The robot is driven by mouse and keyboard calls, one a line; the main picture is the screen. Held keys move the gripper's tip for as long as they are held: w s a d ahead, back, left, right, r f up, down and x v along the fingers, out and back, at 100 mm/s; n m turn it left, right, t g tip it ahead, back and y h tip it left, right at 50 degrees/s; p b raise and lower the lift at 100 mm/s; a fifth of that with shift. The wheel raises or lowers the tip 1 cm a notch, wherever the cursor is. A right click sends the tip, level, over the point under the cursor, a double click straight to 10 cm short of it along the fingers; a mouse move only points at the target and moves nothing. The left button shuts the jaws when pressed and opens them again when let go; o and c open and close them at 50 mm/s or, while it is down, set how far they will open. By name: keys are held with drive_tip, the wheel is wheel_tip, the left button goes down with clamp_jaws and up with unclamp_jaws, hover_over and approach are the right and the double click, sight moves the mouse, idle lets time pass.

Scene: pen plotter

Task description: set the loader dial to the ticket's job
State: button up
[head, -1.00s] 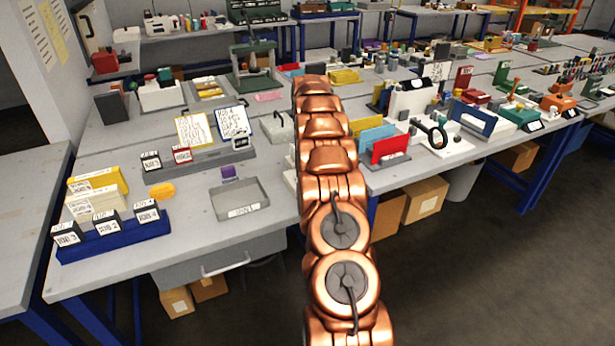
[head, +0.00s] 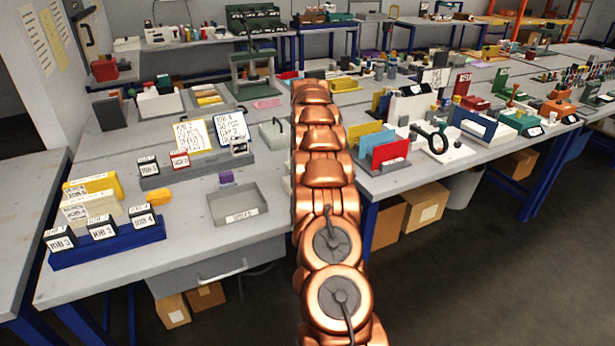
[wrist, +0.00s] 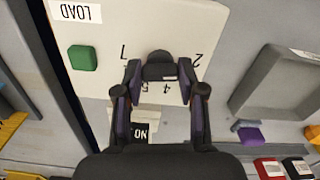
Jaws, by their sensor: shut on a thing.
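In the wrist view, the loader panel (wrist: 215,22) is cream, with an upside-down LOAD label and a green button (wrist: 83,57). My gripper (wrist: 160,80) has its two fingers on either side of the dark dial knob (wrist: 160,66) and is shut on it. Printed 7, 5, 4 and 2 show around the knob; other marks are hidden. I cannot tell which number it points to. A card with a black part reading NO (wrist: 140,130) shows partly between the fingers. In the head view, the gripper and dial are hidden behind my arm.
A blue rack (head: 120,244) holds blocks marked JOB 3, JOB 2 and JOB 4 at the left. A grey tray (head: 238,203) and a purple block (head: 226,178) are beside my arm. Coloured panels (head: 390,152) and a magnifier (head: 437,139) stand to the right.

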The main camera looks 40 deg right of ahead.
idle(0.4)
drive_tip(key=o, duration=1.1)
drive_tip(key=shift+o, duration=0.2)
drive_tip(key=shift+r, duration=3.75)
